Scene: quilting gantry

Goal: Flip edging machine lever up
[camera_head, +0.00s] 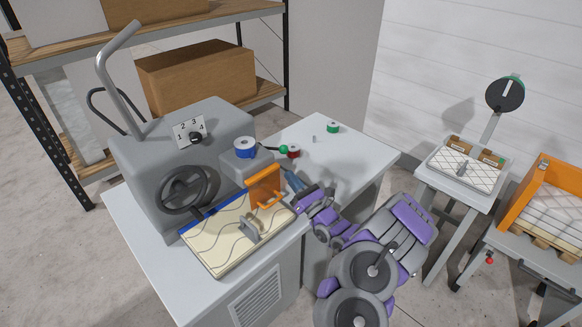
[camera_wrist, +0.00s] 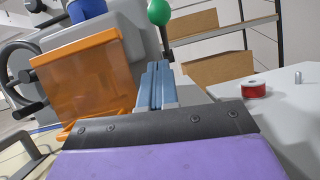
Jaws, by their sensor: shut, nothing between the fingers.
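The grey edging machine (camera_head: 150,160) stands on a white table. Its lever (camera_head: 284,149), a dark rod with a green ball at its end, sticks out to the right, roughly level. In the wrist view the green ball (camera_wrist: 159,11) shows at the top edge, its rod running down from it. My gripper (camera_head: 287,172) is shut and empty, just below the lever ball and right of an orange guard (camera_head: 264,186). In the wrist view my gripper (camera_wrist: 156,66) points up toward the ball, with a visible gap between them.
The orange guard (camera_wrist: 85,80) is close on the left. A blue spool (camera_head: 246,148) sits on the machine. Red (camera_head: 293,152) and green (camera_head: 333,127) spools stand on the table. A quilted panel (camera_head: 220,240) lies in front. The table's right part is mostly clear.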

